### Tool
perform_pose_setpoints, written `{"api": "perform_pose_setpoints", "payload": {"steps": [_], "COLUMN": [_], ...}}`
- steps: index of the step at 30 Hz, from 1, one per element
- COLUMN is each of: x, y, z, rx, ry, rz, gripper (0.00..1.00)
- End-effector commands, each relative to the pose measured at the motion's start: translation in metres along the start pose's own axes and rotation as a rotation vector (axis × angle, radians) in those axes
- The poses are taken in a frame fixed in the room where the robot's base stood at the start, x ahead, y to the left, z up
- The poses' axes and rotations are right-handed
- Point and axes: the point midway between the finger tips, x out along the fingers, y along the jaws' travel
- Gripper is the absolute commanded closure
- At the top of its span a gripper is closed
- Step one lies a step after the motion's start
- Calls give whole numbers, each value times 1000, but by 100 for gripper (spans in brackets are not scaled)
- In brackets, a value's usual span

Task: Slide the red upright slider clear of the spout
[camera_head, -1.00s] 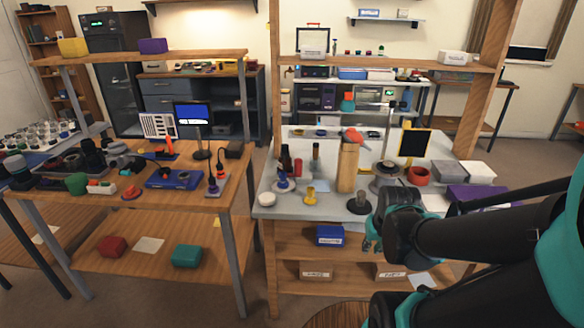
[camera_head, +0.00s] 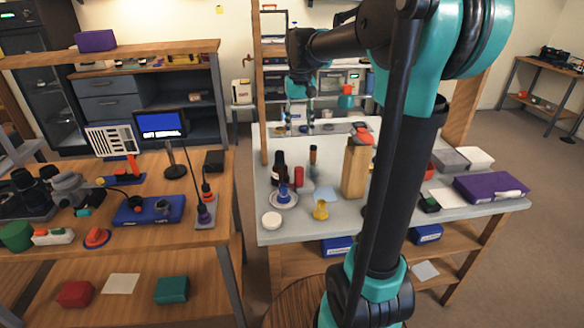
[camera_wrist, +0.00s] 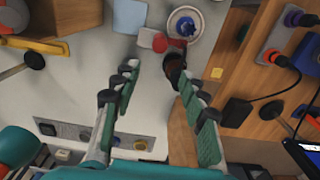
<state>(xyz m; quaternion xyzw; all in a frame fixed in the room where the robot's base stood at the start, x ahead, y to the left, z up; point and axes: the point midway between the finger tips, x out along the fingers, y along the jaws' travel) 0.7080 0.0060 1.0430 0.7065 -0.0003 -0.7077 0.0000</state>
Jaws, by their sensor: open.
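A small upright red piece (camera_head: 298,177) stands on the grey bench beside a dark bottle (camera_head: 279,172); I take it for the slider. It also shows in the wrist view (camera_wrist: 160,42), beyond my fingertips, close to a pale blue square. I cannot make out a spout for certain. My gripper (camera_head: 298,118) hangs over the back of the bench, pointing down. In the wrist view its fingers (camera_wrist: 154,76) are spread with nothing held between them. A dark bottle-like thing (camera_wrist: 175,70) is close to the right fingertip; I cannot tell whether they touch.
A blue-topped piece on a white saucer (camera_head: 283,197) and a yellow piece (camera_head: 321,209) are near the front. A tall wooden block (camera_head: 354,170) with a red top stands to the right. A wooden table (camera_head: 165,235) with tools is at the left.

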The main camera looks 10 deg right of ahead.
Motion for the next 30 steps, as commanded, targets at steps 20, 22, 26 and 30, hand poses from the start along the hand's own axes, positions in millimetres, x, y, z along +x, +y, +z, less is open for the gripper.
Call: {"api": "perform_pose_setpoints", "payload": {"steps": [20, 22, 26, 30], "x": [126, 137, 153, 163], "y": [0, 0, 0, 0], "z": [0, 0, 0, 0], "rx": [0, 0, 0, 0], "ry": [2, 2, 2, 2], "rz": [0, 0, 0, 0], "gripper": [57, 57, 57, 57]}}
